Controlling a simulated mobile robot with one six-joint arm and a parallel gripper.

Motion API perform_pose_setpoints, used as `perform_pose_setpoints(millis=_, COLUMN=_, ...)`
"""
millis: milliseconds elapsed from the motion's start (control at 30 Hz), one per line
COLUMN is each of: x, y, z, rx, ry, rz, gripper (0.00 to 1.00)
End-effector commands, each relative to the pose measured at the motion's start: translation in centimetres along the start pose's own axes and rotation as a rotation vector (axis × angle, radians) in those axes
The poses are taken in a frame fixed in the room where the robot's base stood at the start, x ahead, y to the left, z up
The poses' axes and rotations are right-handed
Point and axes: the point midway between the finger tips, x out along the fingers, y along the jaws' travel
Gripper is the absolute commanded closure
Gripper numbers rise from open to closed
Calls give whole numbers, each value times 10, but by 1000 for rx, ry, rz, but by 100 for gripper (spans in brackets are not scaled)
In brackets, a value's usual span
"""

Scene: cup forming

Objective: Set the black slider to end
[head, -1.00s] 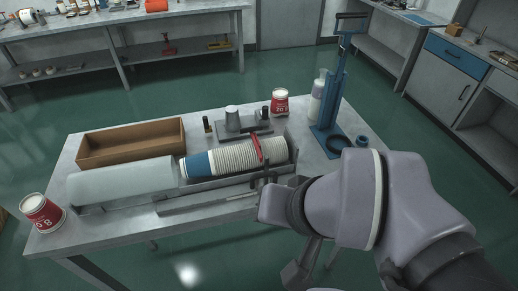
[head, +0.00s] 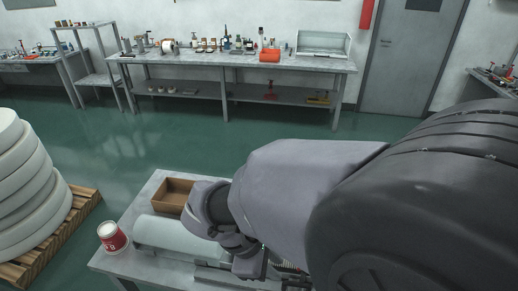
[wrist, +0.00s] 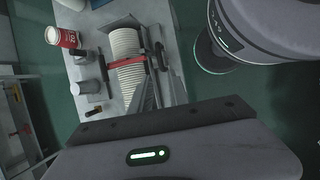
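In the wrist view, the fingers of my gripper (wrist: 156,68) reach toward the right side of a long stack of white paper cups (wrist: 128,48). A red band (wrist: 126,64) lies across the stack. Dark narrow parts show at the fingertips; I cannot tell the black slider from the finger ends, nor whether they touch. The finger gap is unclear. In the head view my arm hides most of the stack and the slider's rail. My gripper (head: 258,266) shows only in part at the front of the table.
The table (head: 140,265) also holds a brown open box (head: 174,196), a pale cylinder (head: 170,236) and a red and white tub (head: 112,237). A pallet (head: 78,214) stands at left.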

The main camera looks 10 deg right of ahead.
Motion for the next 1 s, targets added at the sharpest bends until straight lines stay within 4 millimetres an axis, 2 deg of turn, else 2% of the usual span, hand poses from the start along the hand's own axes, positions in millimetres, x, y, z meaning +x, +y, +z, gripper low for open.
perform_pose_setpoints(millis=33, x=21, y=-2, z=-2, rx=2, ry=-2, rz=-2, gripper=78)
perform_pose_setpoints(millis=200, x=68, y=-2, z=-2, rx=3, ry=-1, rz=-4, gripper=78)
perform_pose_setpoints(millis=400, x=104, y=-1, z=-1, rx=4, ry=0, rz=-2, gripper=78)
perform_pose_setpoints(millis=600, x=117, y=0, z=0, rx=4, ry=2, rz=-1, gripper=78)
perform_pose_setpoints(millis=867, x=117, y=0, z=0, rx=4, ry=3, rz=-1, gripper=78)
perform_pose_setpoints(millis=1000, x=117, y=0, z=0, rx=5, ry=3, rz=-1, gripper=100)
